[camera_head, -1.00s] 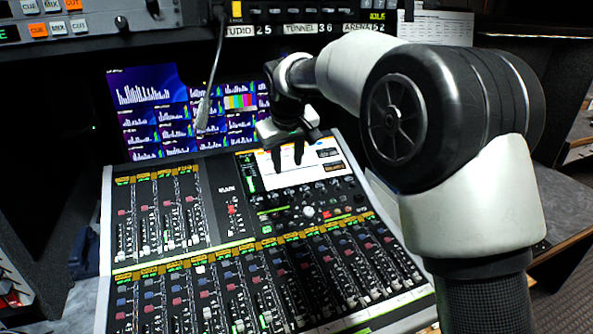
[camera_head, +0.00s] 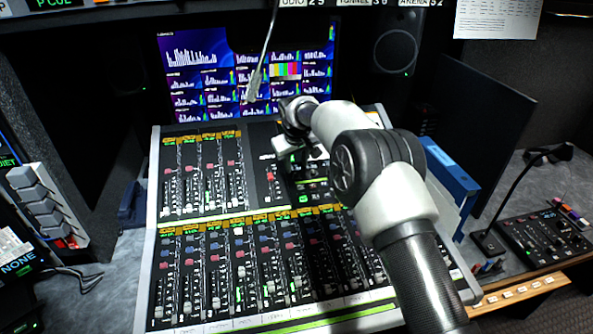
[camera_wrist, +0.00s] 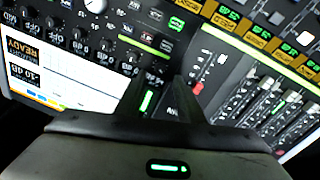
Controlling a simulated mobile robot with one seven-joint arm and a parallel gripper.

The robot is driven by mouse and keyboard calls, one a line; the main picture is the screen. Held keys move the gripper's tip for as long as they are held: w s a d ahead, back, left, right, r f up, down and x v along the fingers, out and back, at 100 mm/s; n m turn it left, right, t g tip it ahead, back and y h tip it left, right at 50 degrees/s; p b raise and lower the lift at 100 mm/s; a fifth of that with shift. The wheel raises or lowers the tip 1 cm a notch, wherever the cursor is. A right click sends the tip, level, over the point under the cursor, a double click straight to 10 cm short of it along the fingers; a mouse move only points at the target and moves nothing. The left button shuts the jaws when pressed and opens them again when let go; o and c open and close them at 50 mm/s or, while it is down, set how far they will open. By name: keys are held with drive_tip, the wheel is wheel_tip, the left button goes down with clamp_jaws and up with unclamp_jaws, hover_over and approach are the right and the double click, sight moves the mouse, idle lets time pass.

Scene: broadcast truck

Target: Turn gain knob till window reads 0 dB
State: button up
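The mixing console (camera_head: 215,222) fills the middle of the head view. In the wrist view its rows of small dark knobs (camera_wrist: 75,40) appear at upper left; which is the gain knob I cannot tell. A bright screen (camera_wrist: 85,88) lies at left in that view, upside down. In the head view my gripper (camera_head: 299,172) and arm hide most of the knobs and screen.
A blue binder-like object (camera_head: 452,170) stands right of the console. A smaller control panel (camera_head: 545,235) with a gooseneck lies farther right.

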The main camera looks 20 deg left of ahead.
sight(296, 173)
drive_tip(key=x, duration=0.5)
drive_tip(key=shift+w+f, duration=0.15)
drive_tip(key=shift+f, duration=0.15)
drive_tip(key=shift+c, duration=0.2)
clamp_jaws()
